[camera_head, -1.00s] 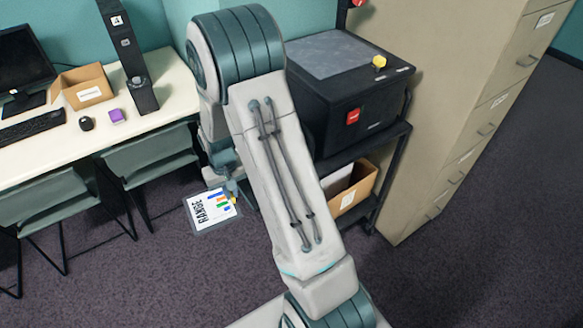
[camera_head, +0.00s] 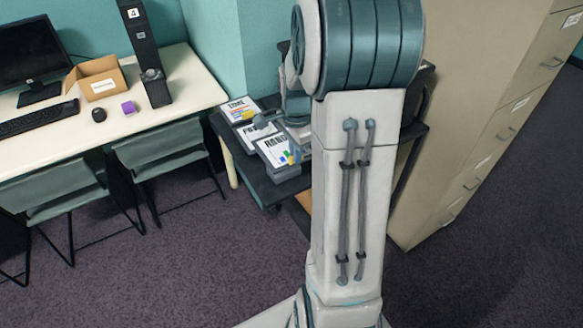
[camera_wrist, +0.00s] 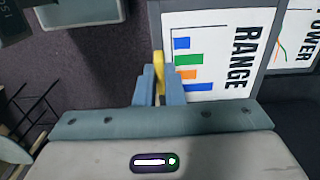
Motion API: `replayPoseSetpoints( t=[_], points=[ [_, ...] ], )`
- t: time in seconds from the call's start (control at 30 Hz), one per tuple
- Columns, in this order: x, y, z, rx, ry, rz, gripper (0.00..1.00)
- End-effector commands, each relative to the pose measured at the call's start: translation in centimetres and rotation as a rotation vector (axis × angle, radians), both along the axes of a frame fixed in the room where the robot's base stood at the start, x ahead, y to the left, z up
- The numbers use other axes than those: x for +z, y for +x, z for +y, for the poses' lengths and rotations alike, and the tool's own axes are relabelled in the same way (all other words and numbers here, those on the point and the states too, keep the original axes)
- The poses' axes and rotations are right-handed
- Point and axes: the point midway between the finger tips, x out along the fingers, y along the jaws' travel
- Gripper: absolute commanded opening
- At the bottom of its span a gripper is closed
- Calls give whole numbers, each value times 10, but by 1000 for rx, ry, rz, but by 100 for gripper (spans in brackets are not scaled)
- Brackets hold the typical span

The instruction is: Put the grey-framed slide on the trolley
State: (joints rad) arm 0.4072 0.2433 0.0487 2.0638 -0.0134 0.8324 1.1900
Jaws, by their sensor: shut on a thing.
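The grey-framed slide (camera_head: 273,150), marked RANGE with coloured bars, is in my gripper (camera_head: 294,153) in the head view. It also shows in the wrist view (camera_wrist: 215,95), where my gripper (camera_wrist: 158,84) is shut on a yellow piece at the slide's edge. In the head view the slide appears over the near part of a low black trolley (camera_head: 257,183). I cannot tell whether it touches what is below it. Two other slides show behind it: the POWER slide (camera_head: 258,130) and one at the far left (camera_head: 238,109).
A white desk (camera_head: 190,85) with a chair (camera_head: 165,155) stands to the left. A beige filing cabinet (camera_head: 470,110) stands to the right. My arm hides much of the trolley's right side. Carpet (camera_head: 150,270) is clear in front.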

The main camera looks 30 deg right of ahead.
Motion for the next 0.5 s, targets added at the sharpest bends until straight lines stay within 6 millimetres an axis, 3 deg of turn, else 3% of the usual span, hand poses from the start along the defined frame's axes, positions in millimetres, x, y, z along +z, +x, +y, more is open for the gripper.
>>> replayPoseSetpoints(
  t=[0.1, 0.5],
  points=[
    [-20, 0, 0, 1, 1, 2, 0],
    [-65, 0, 1, 4, 1, 1, 0]
  ],
)
